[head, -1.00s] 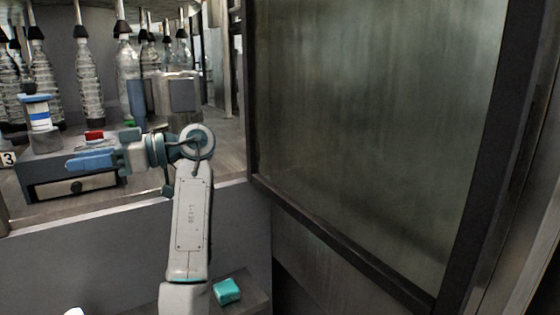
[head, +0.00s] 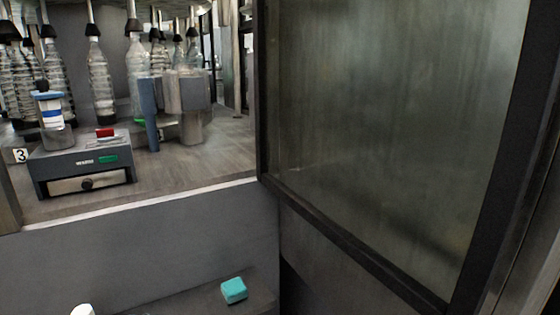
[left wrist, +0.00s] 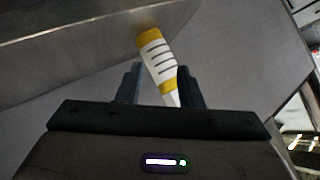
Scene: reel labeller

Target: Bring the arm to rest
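No arm shows in the head view now. My left gripper (left wrist: 158,85) shows in the left wrist view with its two dark fingers apart. A white and yellow bottle (left wrist: 156,55) with dark stripes and a narrow white tip appears beyond and between the fingertips. The fingers do not look closed on it. My right gripper is in neither current view.
A grey box (head: 85,165) with red and green buttons and a drawer stands on the counter. Several clear bottles (head: 100,85) hang behind it. A glass door panel (head: 390,130) fills the right. A teal block (head: 233,290) lies on a low ledge.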

